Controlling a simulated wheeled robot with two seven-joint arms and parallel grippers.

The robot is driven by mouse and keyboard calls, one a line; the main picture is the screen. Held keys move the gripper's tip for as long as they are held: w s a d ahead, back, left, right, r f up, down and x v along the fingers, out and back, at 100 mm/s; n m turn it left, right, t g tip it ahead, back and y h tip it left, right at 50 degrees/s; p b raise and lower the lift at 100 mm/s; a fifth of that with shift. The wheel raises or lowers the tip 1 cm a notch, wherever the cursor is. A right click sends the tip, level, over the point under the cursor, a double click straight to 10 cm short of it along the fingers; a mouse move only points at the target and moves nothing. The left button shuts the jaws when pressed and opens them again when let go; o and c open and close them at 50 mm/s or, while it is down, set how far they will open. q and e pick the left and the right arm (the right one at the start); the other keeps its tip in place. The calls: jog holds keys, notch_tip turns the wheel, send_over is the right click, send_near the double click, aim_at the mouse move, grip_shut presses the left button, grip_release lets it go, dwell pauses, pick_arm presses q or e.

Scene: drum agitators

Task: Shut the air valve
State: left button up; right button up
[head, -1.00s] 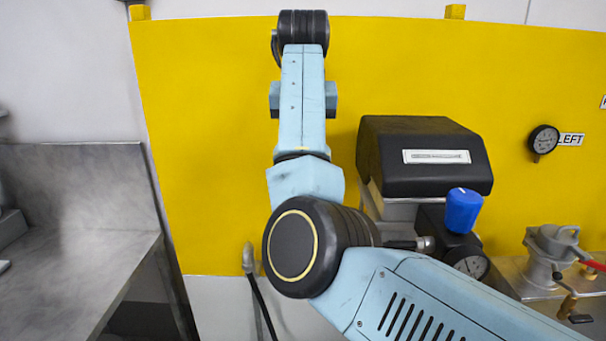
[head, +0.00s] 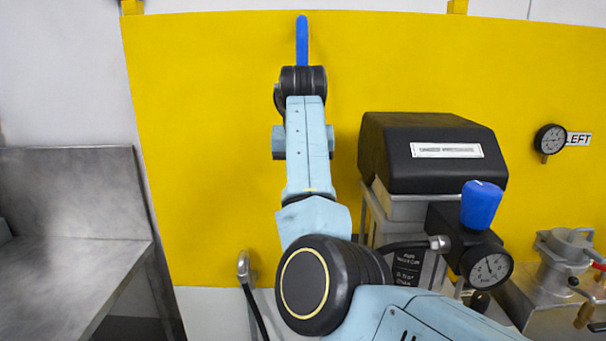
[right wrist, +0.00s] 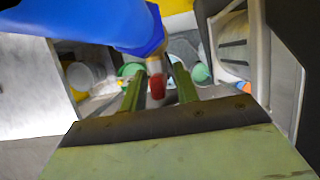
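In the right wrist view, my right gripper (right wrist: 157,76) shows two green fingers standing apart, so it is open. A small red part (right wrist: 157,86) with a pale metal piece above it shows between the fingers, with gaps at its sides. It may be the air valve's handle; I cannot tell for sure. A thick blue part (right wrist: 135,25) runs down to it from the upper left. In the head view, a blue upright piece (head: 302,40) shows above my right wrist, against the yellow panel. My arm hides the right gripper there. My left gripper is not in view.
Right of my arm stand a black-topped box (head: 425,155), a blue knob (head: 481,205) and a gauge (head: 490,268). Another gauge (head: 550,139) is on the yellow panel (head: 220,160). A grey metal bench (head: 70,265) is at left. Pale and green containers blur beyond the fingers.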

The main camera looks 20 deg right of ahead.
grip_shut()
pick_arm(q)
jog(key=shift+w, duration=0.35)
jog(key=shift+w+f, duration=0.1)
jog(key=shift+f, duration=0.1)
pick_arm(e)
jog(key=y+b, duration=0.2)
jog(key=t+y+b, duration=0.1)
jog(key=b, duration=0.1)
jog(key=shift+d+f+m+y, duration=0.15)
jog(key=shift+m+y, duration=0.25)
pick_arm(q)
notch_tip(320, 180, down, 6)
jog(key=b, duration=0.2)
jog(key=shift+b, duration=0.3)
pick_arm(e)
jog(key=shift+m+t+y, duration=0.3)
jog(key=shift+t+y, duration=0.3)
jog(key=shift+y, duration=0.6)
jog(key=shift+o, duration=0.7)
grip_release()
